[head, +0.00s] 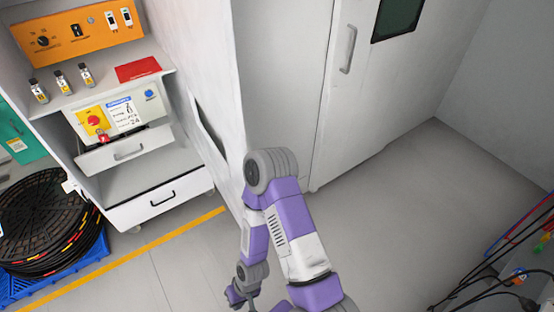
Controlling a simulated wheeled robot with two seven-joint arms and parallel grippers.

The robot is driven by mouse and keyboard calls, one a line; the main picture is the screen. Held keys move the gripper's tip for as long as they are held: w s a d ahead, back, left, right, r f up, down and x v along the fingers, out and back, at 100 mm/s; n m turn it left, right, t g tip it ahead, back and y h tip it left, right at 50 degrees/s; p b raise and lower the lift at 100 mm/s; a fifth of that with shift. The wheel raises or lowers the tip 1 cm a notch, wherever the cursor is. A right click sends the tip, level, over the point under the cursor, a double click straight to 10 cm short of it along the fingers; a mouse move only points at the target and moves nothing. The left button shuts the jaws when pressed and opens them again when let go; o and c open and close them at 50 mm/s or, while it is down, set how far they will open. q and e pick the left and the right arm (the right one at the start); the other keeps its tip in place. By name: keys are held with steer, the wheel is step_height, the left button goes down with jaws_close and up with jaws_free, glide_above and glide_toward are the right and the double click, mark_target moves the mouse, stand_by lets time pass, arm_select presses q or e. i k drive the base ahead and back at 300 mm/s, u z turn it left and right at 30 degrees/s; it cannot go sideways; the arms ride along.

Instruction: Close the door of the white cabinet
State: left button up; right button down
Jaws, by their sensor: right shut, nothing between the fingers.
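A tall white door (375,110) stands at the top centre, with a vertical handle (349,50) and a dark window (397,18). A plain white panel (280,70) adjoins it on the left. I cannot tell whether this door belongs to the white cabinet, or whether it stands ajar. My right gripper (240,298) is low in the view, left of my purple and white arm. It is shut and empty, well apart from the door. My arm hides part of the floor and the foot of the plain panel. My left gripper is not in view.
At left stands a white station (85,97) with an orange control panel (80,32) and drawers (160,202). A black reel (50,225) lies on a blue pallet (60,285). Cables (490,275) hang at lower right. Grey floor (420,200) before the door is clear.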

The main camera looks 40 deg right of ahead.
mark_target(200, 32)
steer(key=z, duration=0.95)
steer(key=i, duration=0.35)
